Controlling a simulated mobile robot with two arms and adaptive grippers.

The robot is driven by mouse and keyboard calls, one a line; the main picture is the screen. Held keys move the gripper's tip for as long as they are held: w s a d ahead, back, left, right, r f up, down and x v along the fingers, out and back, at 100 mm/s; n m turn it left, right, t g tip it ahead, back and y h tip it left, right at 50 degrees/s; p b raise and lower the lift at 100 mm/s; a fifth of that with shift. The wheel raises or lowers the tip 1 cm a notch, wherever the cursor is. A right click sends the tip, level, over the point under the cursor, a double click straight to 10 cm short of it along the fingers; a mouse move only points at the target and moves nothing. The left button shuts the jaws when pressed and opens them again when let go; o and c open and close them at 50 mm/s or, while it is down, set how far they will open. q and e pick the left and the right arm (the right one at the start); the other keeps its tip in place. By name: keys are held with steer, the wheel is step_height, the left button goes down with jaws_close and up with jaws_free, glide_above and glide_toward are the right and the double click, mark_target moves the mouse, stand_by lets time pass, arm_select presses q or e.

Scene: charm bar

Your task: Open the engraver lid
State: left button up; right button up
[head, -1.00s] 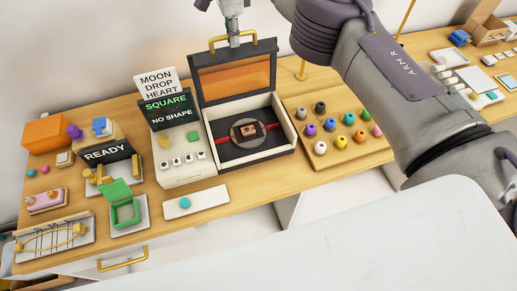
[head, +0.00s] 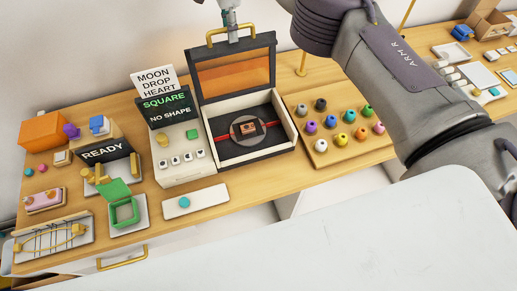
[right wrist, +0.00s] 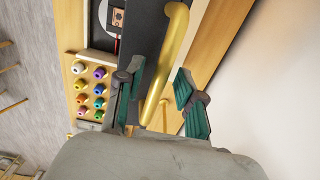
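The engraver (head: 288,128) is a white box with a dark bed. Its lid (head: 235,74), a dark frame with an orange window, stands upright at the back of the box. A gold handle (head: 208,40) is on the lid's top edge; it shows large in the right wrist view (right wrist: 166,55). My right gripper (head: 232,33) is at this handle. In the right wrist view my right gripper (right wrist: 159,72) has its fingers spread, one on each side of the handle, with gaps visible. A small brown piece lies on a round plate on the bed. My left gripper is not in view.
A control box with a "SQUARE / NO SHAPE" sign (head: 170,107) stands left of the engraver. A wooden tray (head: 345,155) of several coloured knobs stands right of it. My right arm crosses the upper right. A white surface fills the front.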

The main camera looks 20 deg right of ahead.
stand_by(0.5)
steer(key=shift+r, duration=3.45)
steer(key=shift+f, duration=0.1)
